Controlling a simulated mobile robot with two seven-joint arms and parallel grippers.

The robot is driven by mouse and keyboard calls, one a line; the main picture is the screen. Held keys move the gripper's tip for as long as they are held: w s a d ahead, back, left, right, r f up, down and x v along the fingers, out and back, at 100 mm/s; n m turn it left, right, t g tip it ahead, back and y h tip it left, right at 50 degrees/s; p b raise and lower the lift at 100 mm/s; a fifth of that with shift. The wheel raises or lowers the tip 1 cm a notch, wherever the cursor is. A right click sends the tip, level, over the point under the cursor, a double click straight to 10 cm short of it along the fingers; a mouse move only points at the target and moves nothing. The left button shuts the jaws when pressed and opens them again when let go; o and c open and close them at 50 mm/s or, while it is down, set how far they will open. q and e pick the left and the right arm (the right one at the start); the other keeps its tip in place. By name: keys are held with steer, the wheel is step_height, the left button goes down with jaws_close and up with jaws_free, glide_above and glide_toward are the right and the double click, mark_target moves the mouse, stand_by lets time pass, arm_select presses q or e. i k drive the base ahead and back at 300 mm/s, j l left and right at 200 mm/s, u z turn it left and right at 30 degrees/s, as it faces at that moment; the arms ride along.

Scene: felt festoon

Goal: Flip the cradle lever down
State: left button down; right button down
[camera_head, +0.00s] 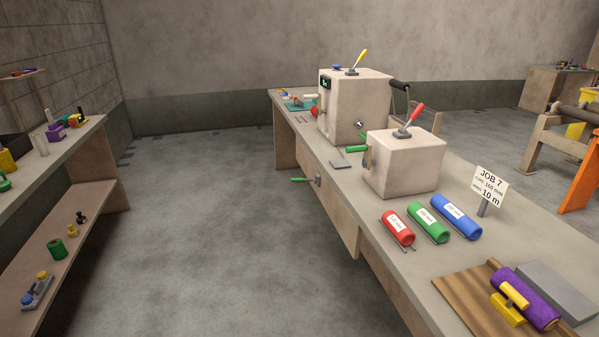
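No label marks which lever is the cradle lever. A red-handled lever (415,113) stands tilted up on top of the nearer beige box (404,165). A yellow-handled lever (361,58) stands tilted up on the farther, taller beige box (352,105), which has a small dark display (326,83). A green handle (357,149) sticks out left of the nearer box. Another green handle (302,180) sticks out low from the bench's left side. Neither of my grippers is in view.
The bench (469,262) carries red (397,228), green (428,221) and blue (456,217) rolls, a JOB 7 sign (490,186) and a purple roll (524,298) at the near right. A shelf unit (80,212) stands at left. Floor between (200,220) is clear.

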mark_target(301, 180)
steer(key=i+j, duration=0.25)
steer(key=i, duration=0.25)
steer(key=i+j, duration=0.2)
steer(key=i, duration=0.3)
steer(key=i+j+z, duration=0.1)
steer(key=i+j, duration=0.15)
steer(key=i, duration=0.3)
steer(key=i+j, duration=0.25)
steer(key=i, duration=0.25)
steer(key=i+j, duration=0.3)
steer(key=i, duration=0.2)
steer(key=l+z, duration=0.05)
